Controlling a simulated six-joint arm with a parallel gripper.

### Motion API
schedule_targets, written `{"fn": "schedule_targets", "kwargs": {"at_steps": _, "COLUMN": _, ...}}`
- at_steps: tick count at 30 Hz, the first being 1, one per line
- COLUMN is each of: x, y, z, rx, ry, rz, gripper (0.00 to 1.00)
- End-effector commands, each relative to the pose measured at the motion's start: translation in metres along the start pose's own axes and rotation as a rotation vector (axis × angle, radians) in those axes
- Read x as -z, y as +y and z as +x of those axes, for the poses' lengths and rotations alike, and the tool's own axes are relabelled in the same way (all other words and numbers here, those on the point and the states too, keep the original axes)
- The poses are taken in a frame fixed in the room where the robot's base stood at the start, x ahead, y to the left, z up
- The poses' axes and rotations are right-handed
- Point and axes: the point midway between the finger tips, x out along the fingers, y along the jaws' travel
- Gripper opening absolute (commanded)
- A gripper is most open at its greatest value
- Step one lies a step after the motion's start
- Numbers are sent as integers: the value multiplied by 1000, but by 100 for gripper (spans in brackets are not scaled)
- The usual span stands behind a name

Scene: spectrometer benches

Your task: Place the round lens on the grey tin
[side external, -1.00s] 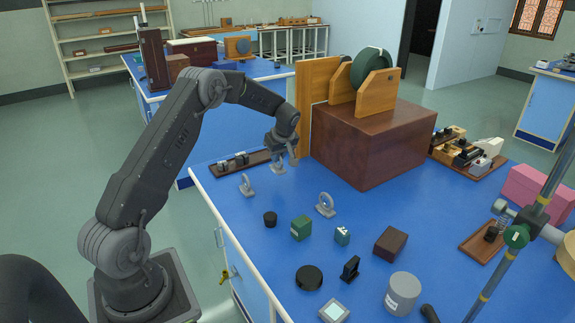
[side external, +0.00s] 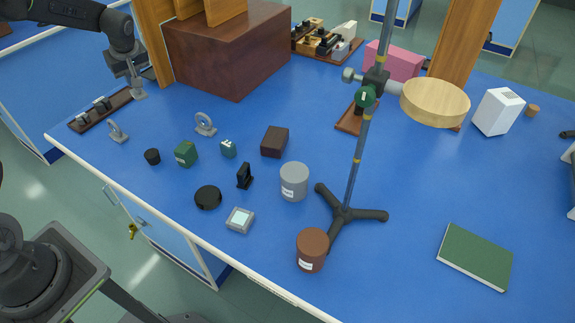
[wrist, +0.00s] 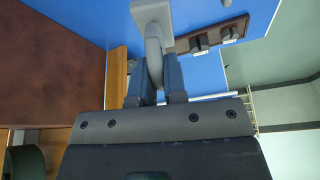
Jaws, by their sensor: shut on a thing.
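My gripper (side external: 135,77) is at the far left of the bench in the side view. It is shut on a round lens (side external: 138,93), a pale grey ring on a small base. In the wrist view the lens's ring (wrist: 153,52) is between the fingers, with its square base (wrist: 151,13) beyond the tips. I cannot tell its exact height above the bench. The grey tin (side external: 294,182) is an upright cylinder with a white label, standing mid-bench, well to the right and nearer the camera. Its top looks bare.
Two similar ring-shaped pieces (side external: 117,131) (side external: 205,124) stand near my gripper. A large brown box (side external: 228,50) is close on its right.

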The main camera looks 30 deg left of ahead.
Motion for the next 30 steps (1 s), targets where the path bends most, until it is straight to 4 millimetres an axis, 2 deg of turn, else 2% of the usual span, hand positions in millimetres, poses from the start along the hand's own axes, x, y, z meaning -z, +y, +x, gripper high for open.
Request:
{"fn": "schedule_targets", "kwargs": {"at_steps": 1, "x": -20, "y": 18, "z": -13, "rx": -33, "ry": -3, "rz": 79, "gripper": 0}}
{"fn": "schedule_targets", "kwargs": {"at_steps": 6, "x": -85, "y": 65, "z": -54, "rx": -135, "ry": -11, "rz": 342, "gripper": 0}}
{"fn": "schedule_targets", "kwargs": {"at_steps": 12, "x": -169, "y": 101, "z": -105, "rx": -259, "ry": -10, "rz": 653, "gripper": 0}}
{"fn": "schedule_targets", "kwargs": {"at_steps": 18, "x": -250, "y": 117, "z": -153, "rx": -378, "ry": 0, "rz": 942, "gripper": 0}}
{"fn": "schedule_targets", "kwargs": {"at_steps": 21, "x": -281, "y": 118, "z": -171, "rx": -424, "ry": 6, "rz": 1053, "gripper": 0}}
{"fn": "schedule_targets", "kwargs": {"at_steps": 25, "x": -308, "y": 117, "z": -186, "rx": -464, "ry": 13, "rz": 1147, "gripper": 0}}
{"fn": "schedule_targets", "kwargs": {"at_steps": 30, "x": -328, "y": 118, "z": -191, "rx": -483, "ry": 16, "rz": 1196, "gripper": 0}}
